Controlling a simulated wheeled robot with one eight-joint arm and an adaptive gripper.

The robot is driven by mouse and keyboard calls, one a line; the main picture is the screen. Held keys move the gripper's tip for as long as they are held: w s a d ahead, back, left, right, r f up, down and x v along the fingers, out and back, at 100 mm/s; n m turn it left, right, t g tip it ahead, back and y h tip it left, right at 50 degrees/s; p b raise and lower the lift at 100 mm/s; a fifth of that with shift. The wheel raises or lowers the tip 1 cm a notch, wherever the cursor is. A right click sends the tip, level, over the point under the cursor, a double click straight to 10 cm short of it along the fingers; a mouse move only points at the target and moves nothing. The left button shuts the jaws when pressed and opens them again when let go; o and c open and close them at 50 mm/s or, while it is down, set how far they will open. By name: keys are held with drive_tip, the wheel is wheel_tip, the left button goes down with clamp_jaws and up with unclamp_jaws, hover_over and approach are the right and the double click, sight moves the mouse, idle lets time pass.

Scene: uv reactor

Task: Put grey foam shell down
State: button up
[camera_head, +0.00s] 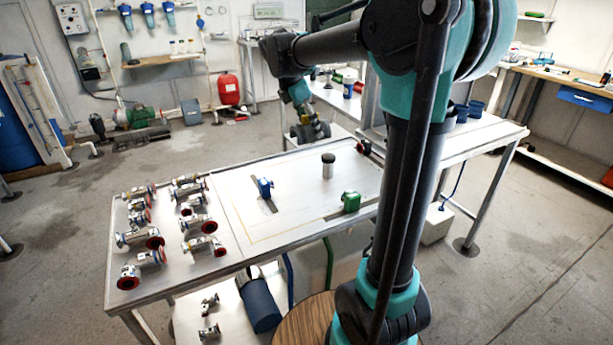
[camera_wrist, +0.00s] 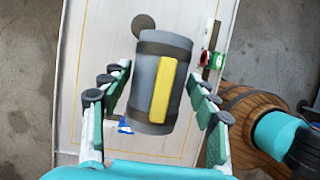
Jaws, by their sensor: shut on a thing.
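The grey foam shell (camera_wrist: 145,85) is a grey cylinder with darker bands and a yellow strip along its side. It sits between the two fingers of my gripper (camera_wrist: 160,92) in the wrist view, tilted slightly. In the head view my gripper (camera_head: 308,128) is shut on the shell beyond the far edge of the metal work table (camera_head: 235,215), seen small and partly mixed with the fingers. The shell looks held above the table, but its exact height is hard to tell.
A dark-topped cylinder (camera_head: 327,166) stands on the table's right half, with a blue fixture (camera_head: 265,188) and a green fixture (camera_head: 350,201) nearby. Several red-ended pipe fittings (camera_head: 140,238) fill the left half. A wooden barrel (camera_wrist: 238,103) stands beside the table. Bare table surface lies between the fixtures.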

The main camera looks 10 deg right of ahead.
wheel_tip(320, 180, down, 20)
drive_tip(key=shift+w+r, duration=0.1)
idle(0.5)
drive_tip(key=o, duration=1)
drive_tip(key=shift+o, duration=0.2)
